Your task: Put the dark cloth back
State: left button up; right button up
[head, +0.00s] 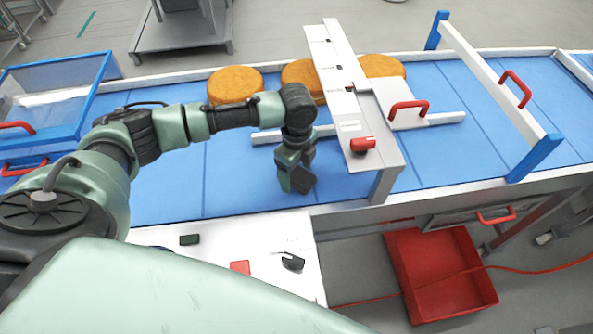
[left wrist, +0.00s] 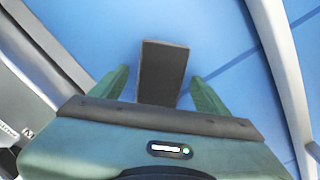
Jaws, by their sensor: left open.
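My left gripper (head: 295,172) points down low over the blue belt (head: 240,175), in front of the white gantry beam. In the left wrist view its two green fingers (left wrist: 160,78) are apart. Between them shows a dark, flat rectangular piece (left wrist: 163,70) against the blue belt; it may be the dark cloth. I cannot tell if a finger touches it. In the head view a dark patch at the fingertips is mostly merged with the gripper. My right gripper is not in view.
Round orange-brown items (head: 235,86) lie at the belt's far side. A white beam (head: 345,90) with a red-handled plate (head: 409,110) spans the belt. A white side table (head: 225,240) holds small dark and red items. A red crate (head: 440,275) stands below right.

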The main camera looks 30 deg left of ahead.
aim_at(297, 174)
pick_arm(q)
notch_tip(297, 174, up, 12)
jog(key=b, duration=0.2)
jog(key=shift+r+b, duration=0.15)
jog(key=shift+b, duration=0.2)
